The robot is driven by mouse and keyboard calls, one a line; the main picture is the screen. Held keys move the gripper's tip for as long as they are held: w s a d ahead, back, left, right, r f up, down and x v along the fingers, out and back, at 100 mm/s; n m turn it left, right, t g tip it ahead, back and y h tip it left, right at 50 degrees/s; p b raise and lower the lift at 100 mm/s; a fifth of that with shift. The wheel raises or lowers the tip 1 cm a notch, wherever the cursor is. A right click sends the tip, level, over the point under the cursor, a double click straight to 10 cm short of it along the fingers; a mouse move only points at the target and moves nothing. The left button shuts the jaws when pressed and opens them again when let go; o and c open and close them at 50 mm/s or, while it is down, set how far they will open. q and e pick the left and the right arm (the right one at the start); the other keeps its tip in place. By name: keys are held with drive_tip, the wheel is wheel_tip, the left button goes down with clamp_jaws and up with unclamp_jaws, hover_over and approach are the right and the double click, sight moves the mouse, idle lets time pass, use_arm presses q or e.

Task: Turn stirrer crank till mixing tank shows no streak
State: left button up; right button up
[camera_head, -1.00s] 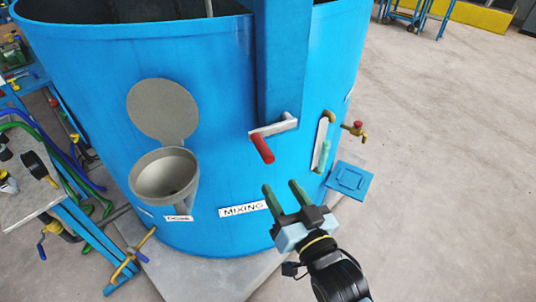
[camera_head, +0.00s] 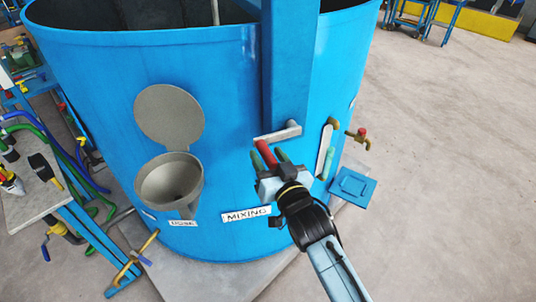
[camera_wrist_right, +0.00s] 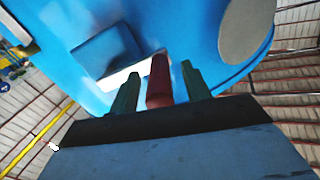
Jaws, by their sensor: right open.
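The mixing tank (camera_head: 90,100) is a big blue open-topped drum with a white "MIXING" label (camera_head: 246,214). The stirrer crank is a pale arm (camera_head: 280,133) with a red handle (camera_head: 266,154), low on the blue column at the tank's front. My right gripper (camera_head: 270,160) is open, its green fingers on either side of the red handle. In the right wrist view the red handle (camera_wrist_right: 159,80) stands between the two fingers (camera_wrist_right: 160,90), with small gaps showing. A sight glass (camera_head: 325,150) is on the tank wall at right; I cannot make out a streak. My left gripper is not in view.
A grey funnel (camera_head: 168,185) with a round raised lid (camera_head: 169,117) juts from the tank at left. A brass tap with a red knob (camera_head: 361,134) sticks out at right. A bench (camera_head: 35,200) with hoses stands far left.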

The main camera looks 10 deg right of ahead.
drive_tip(key=shift+w, duration=0.35)
clamp_jaws()
